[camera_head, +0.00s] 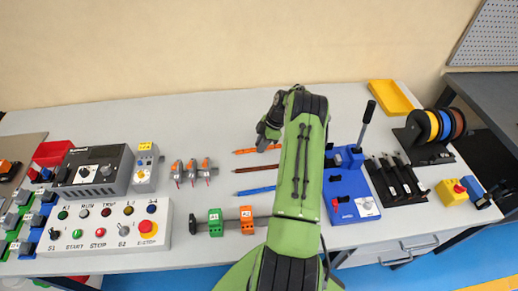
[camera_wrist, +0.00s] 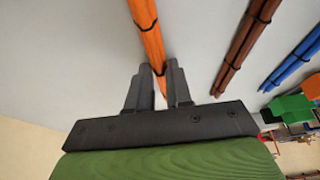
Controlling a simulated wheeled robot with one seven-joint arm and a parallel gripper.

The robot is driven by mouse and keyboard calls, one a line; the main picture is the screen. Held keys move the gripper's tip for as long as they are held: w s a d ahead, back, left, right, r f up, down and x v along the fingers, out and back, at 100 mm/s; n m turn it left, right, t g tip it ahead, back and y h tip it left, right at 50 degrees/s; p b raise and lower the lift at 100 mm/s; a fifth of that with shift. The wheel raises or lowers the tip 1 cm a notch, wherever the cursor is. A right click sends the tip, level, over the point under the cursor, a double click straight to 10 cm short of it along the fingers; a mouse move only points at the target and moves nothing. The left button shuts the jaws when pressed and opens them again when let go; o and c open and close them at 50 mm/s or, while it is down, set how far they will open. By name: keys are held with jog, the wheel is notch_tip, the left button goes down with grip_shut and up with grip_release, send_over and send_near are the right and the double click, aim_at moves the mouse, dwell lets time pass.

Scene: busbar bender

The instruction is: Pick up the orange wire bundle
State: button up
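The orange wire bundle (camera_wrist: 148,32) lies lengthwise between the two fingers of my gripper (camera_wrist: 159,66) in the wrist view. The fingers sit close together, with one against each side of the bundle, and look shut on it. No clear gap shows between bundle and fingers. The bundle has a dark tie band and runs out past the fingertips to the top edge. In the head view the orange wire bundle (camera_head: 246,151) is on the table at the back, partly hidden by my arm. My gripper (camera_head: 268,138) is low beside its right part.
A brown bundle (camera_head: 256,169) and a blue bundle (camera_head: 255,191) lie in front, parallel to it. A blue bender (camera_head: 350,195) with an upright lever is close on the right. The table (camera_head: 235,108) is clear behind.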

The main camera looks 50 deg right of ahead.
grip_shut()
